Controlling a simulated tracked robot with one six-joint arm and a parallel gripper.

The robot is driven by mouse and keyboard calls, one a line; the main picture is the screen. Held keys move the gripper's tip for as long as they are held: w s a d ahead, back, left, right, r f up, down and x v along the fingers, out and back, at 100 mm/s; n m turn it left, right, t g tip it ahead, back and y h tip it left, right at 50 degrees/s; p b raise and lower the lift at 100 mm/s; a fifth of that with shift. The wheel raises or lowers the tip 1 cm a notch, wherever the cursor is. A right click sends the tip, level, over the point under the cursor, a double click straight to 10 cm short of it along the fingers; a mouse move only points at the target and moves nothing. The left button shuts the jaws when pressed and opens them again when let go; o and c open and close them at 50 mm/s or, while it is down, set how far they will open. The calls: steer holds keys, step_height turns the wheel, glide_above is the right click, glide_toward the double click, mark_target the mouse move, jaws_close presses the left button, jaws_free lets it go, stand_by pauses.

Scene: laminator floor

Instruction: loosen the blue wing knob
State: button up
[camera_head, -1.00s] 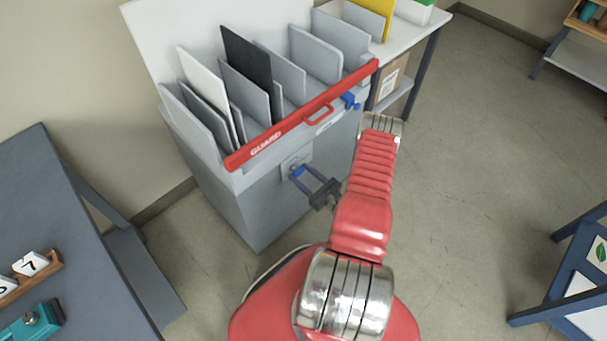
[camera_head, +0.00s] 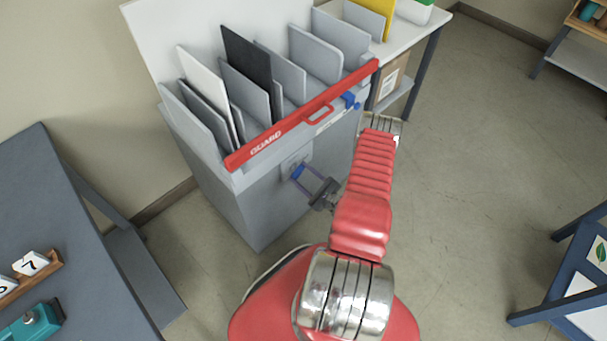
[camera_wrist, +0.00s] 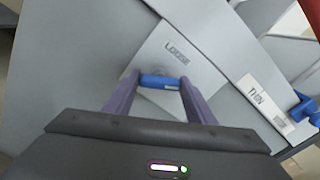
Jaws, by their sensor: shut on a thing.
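The blue wing knob (camera_wrist: 160,82) sits on a light plate marked "LOOSE" on the grey machine's front. It spans between the two purple fingers of my gripper (camera_wrist: 160,92) in the wrist view, which are shut on it. In the head view my gripper (camera_head: 306,177) reaches the machine's front face below the red guard bar, and the knob shows as a small blue spot (camera_head: 297,172) at its fingertips. The knob's far side and mount are hidden.
The grey machine (camera_head: 235,205) holds several upright panels behind a red GUARD bar (camera_head: 300,117). A second blue part (camera_head: 350,101) sits near the bar's right end, beside a label. A dark table (camera_head: 60,220) stands at left, a blue-framed stand (camera_head: 565,265) at right. Open floor lies between.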

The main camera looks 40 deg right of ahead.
steer(key=n, duration=0.6)
steer(key=shift+a, duration=0.1)
steer(key=n, duration=0.6)
steer(key=shift+a+f, duration=0.15)
steer(key=shift+f, duration=0.1)
steer(key=o, duration=1)
steer(key=shift+o, duration=0.2)
